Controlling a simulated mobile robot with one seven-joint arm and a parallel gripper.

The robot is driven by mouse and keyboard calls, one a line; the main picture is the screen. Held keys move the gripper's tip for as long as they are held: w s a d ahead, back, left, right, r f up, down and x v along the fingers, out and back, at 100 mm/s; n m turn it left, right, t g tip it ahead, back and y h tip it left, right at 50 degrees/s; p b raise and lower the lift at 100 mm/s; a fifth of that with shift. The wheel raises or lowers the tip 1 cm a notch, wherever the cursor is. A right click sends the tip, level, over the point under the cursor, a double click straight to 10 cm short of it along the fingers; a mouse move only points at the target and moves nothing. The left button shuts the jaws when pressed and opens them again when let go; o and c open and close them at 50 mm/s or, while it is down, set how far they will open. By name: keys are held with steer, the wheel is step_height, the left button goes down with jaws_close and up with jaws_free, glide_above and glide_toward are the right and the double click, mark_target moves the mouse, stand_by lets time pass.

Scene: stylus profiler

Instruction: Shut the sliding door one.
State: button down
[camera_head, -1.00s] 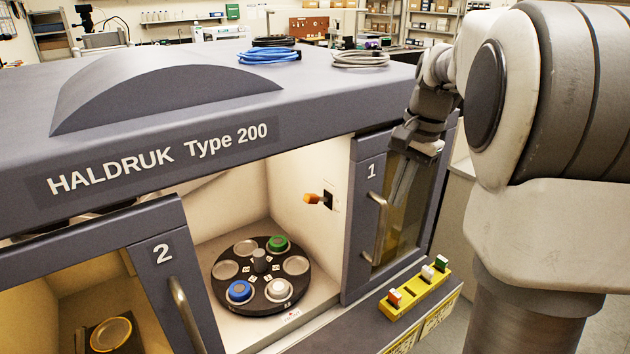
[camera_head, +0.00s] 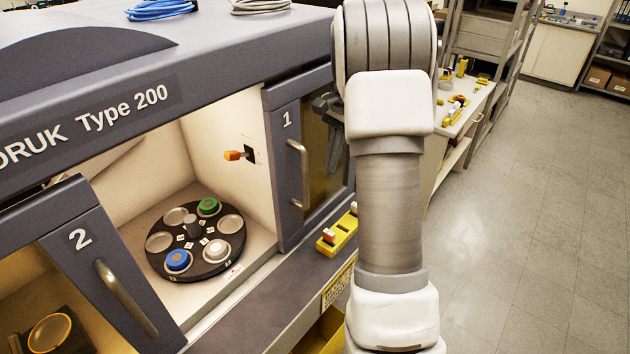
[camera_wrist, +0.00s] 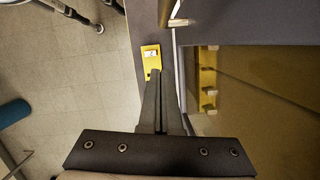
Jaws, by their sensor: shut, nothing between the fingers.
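Sliding door one (camera_head: 284,160) is a dark grey framed panel with a tinted window, marked 1, at the right of the machine front. Its upright metal handle (camera_head: 297,175) is on its left part. The front opening to the left of door one is uncovered and shows the lit chamber. In the wrist view, my gripper (camera_wrist: 159,73) has its fingers together and empty, just beside the tinted window (camera_wrist: 260,90). The door's handle (camera_wrist: 178,22) appears beyond the fingertips.
Door two (camera_head: 95,260) with its handle stands at the left. A yellow switch strip (camera_head: 340,232) sits on the front ledge. Open floor lies at the right.

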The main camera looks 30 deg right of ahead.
steer(key=a+f+p, duration=0.1)
steer(key=a+f, duration=0.3)
steer(key=a, duration=0.1)
steer(key=shift+s, duration=0.45)
steer(key=s+a, duration=0.4)
steer(key=a, duration=0.5)
steer(key=s+a, duration=0.4)
steer(key=a, duration=0.6)
steer(key=s+a+p, duration=0.1)
steer(key=s+a, duration=0.3)
steer(key=a, duration=0.6)
steer(key=shift+a, duration=0.15)
steer(key=shift+s, duration=0.1)
